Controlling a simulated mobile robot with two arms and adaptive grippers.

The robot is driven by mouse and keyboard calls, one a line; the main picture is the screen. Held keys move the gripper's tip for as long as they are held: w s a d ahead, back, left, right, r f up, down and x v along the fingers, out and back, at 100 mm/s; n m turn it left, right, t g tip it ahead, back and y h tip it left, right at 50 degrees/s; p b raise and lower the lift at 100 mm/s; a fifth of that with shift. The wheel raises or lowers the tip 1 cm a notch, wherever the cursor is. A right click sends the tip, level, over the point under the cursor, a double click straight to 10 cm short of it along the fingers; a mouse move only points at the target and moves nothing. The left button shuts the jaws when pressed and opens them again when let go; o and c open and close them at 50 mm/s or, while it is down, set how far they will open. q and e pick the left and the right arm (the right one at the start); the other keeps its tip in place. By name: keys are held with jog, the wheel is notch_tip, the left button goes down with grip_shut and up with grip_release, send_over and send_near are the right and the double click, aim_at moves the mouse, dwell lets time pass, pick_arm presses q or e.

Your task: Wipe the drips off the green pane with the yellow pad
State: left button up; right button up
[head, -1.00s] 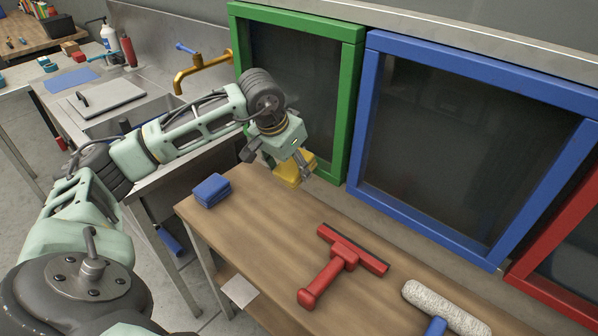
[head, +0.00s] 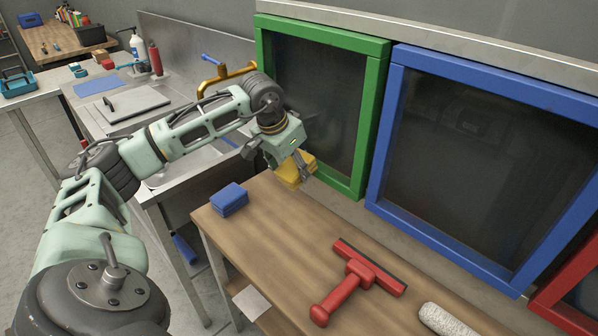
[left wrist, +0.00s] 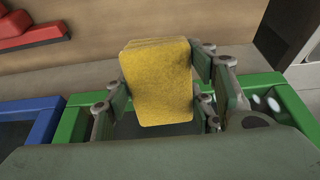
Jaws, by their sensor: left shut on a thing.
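My left gripper (head: 301,168) is shut on the yellow pad (head: 290,177), above the back of the wooden bench and in front of the lower part of the green-framed pane (head: 318,95). In the left wrist view the pad (left wrist: 157,85) is a thick yellow block between the fingers. The green frame (left wrist: 285,100) lies behind it there. A few pale spots (left wrist: 265,103) show on the dark pane to the right of the pad; they look like drips. I cannot tell whether the pad touches the glass. My right gripper is not in view.
A blue pad stack (head: 229,199) sits at the bench's left corner. A red squeegee (head: 357,280) and a white roller (head: 445,320) lie nearer the front. A blue-framed pane (head: 470,150) stands right of the green one. A brass tap (head: 226,75) is behind my arm. The bench middle (head: 285,235) is clear.

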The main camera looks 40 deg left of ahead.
pick_arm(q)
jog(key=shift+w+a, duration=0.15)
jog(key=shift+a, duration=0.75)
jog(key=shift+s+a+f+b, duration=0.1)
jog(key=shift+s+b, duration=0.2)
jog(key=s+b, duration=0.4)
jog(key=s, duration=0.2)
jog(key=shift+s+a+b, duration=0.15)
jog(key=shift+s+b, duration=0.05)
jog(key=shift+b, duration=0.1)
